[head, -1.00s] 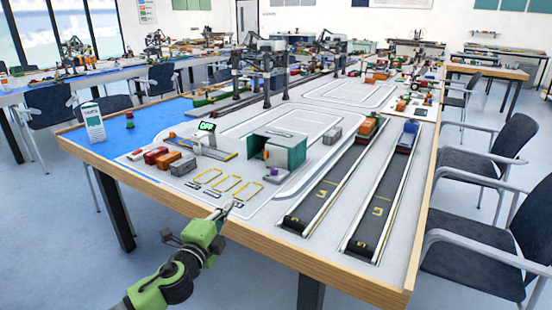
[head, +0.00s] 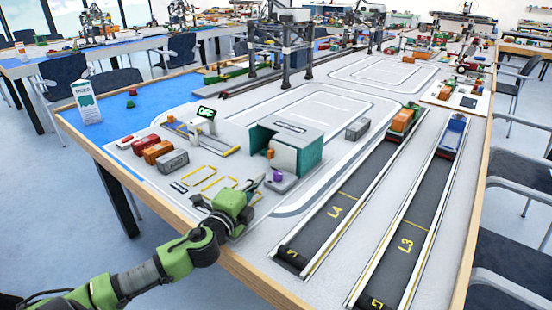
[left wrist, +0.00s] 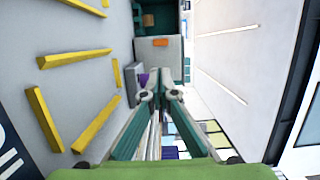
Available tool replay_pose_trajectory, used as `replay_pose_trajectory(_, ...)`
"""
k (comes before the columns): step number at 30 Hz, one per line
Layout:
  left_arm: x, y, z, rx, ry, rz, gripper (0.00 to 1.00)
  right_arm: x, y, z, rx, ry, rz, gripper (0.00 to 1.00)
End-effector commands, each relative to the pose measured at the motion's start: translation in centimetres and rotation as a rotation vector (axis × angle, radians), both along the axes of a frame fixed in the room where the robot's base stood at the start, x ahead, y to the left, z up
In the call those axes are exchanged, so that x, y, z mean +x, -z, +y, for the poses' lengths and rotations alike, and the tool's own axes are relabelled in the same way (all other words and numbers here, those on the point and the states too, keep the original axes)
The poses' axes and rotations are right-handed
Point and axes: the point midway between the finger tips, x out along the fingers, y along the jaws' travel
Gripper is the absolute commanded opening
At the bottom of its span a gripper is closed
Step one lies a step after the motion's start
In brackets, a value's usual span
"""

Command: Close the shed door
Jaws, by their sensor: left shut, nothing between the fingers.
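I cannot tell clearly which panel is the door. A purple piece (head: 278,176) lies on a low grey slab just in front of the shed. My left gripper (head: 256,184) is shut and empty, low over the board to the left of that slab. In the left wrist view its fingertips (left wrist: 160,95) point toward the shed, beside the purple piece (left wrist: 143,79). My right gripper is out of view.
Orange, red and grey containers (head: 158,151) stand left of yellow floor markings (head: 210,180). A small gate with a green display (head: 205,113) stands behind. Two dark conveyor lanes (head: 335,210) run along the right. A grey container (head: 357,129) sits right of the shed.

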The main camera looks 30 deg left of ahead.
Motion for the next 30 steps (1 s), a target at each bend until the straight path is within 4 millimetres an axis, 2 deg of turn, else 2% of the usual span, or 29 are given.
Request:
replay_pose_trajectory(5, 1.8, -0.1, 0.4, 0.001, -0.001, -0.003, 0.00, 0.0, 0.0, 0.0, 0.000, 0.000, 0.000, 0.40)
replay_pose_trajectory(18, 8.1, -0.1, 1.5, 0.001, -0.003, -0.002, 0.00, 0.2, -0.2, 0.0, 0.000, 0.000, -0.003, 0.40)
replay_pose_trajectory(24, 9.4, 0.0, 1.6, 0.000, 0.000, 0.000, 0.00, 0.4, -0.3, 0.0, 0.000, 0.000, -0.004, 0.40)
replay_pose_trajectory(30, 9.6, 0.1, 1.6, 0.000, -0.001, 0.001, 0.00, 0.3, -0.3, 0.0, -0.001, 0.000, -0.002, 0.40)
